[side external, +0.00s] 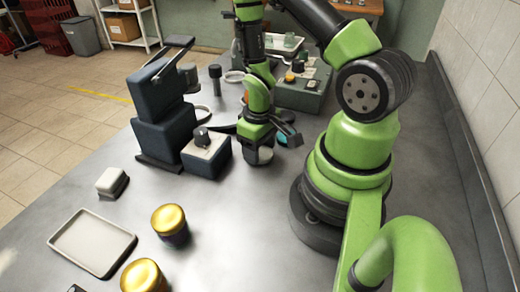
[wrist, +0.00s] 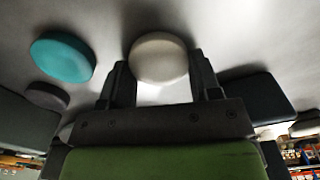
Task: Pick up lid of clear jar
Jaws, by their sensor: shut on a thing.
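A round cream-white lid (wrist: 158,57) sits between the two dark fingers of my gripper (wrist: 162,75) in the wrist view. The fingers are shut on the lid from both sides. A pale, bright patch below the lid may be the clear jar; most of it is hidden by the gripper. In the side view my gripper (side external: 262,143) is low over the table, beside the dark blue machine, with a small pale jar (side external: 264,156) under it. I cannot tell if lid and jar are apart.
A teal-lidded jar (wrist: 62,57) stands close by, with a dark round thing (wrist: 47,95) near it. Two gold-lidded jars (side external: 169,219) and a white tray (side external: 92,242) are at the front left. A dark blue machine (side external: 165,130) stands left of my gripper.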

